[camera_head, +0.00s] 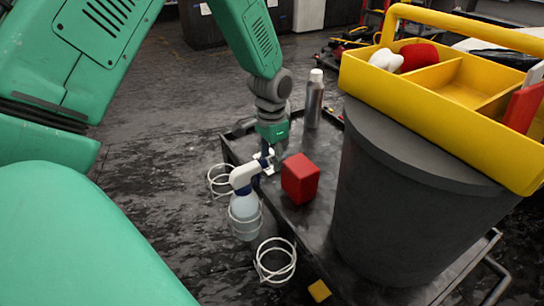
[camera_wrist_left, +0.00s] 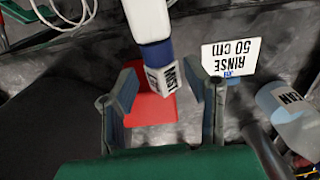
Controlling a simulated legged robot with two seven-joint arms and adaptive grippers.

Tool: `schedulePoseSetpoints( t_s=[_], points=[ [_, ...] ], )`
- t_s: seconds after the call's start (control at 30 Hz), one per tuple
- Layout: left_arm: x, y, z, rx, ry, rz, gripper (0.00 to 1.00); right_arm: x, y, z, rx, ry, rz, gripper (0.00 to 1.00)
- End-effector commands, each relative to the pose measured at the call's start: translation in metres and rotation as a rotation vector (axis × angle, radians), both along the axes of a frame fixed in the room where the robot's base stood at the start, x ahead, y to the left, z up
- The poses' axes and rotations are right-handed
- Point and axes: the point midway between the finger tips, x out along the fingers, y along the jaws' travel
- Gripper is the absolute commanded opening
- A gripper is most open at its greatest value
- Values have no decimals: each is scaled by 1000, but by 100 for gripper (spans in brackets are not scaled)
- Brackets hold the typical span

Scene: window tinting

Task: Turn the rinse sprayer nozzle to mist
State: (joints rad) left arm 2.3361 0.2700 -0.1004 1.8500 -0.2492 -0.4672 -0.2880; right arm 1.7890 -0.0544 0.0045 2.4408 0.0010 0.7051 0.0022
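The rinse sprayer (camera_head: 244,205) is a pale blue bottle with a white head, upright in a white wire ring on the cart's left side. Its white neck shows in the left wrist view (camera_wrist_left: 147,22), ending in a blue collar and a white square nozzle (camera_wrist_left: 165,78) with dark lettering that I cannot read surely. My left gripper (camera_head: 270,160) is at the nozzle end. In the left wrist view, its two fingers (camera_wrist_left: 167,98) stand apart on either side of the nozzle, with gaps visible. My right gripper is not in view.
A red block (camera_head: 300,178) lies just beyond the nozzle on the dark cart (camera_head: 320,222). A grey bin (camera_head: 400,215) carries a yellow caddy (camera_head: 420,98). A metal bottle (camera_head: 314,98) stands behind. Empty wire rings (camera_head: 275,262) hang nearby. A "RINSE 50 cm" sign (camera_wrist_left: 231,56) is beside the right finger.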

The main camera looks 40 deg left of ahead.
Motion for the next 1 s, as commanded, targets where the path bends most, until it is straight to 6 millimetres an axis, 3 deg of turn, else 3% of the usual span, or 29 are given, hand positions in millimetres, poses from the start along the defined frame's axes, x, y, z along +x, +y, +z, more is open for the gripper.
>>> schedulePoseSetpoints(
  t_s=[0.27, 0.7, 1.0],
  points=[
    [1, 0, 8, 0, -2, 1, 41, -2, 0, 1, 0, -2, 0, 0],
    [1, -4, 95, 4, -3, 1, 41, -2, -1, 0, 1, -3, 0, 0],
    [1, -4, 119, 3, 1, 1, 41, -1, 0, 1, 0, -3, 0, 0]
  ],
)
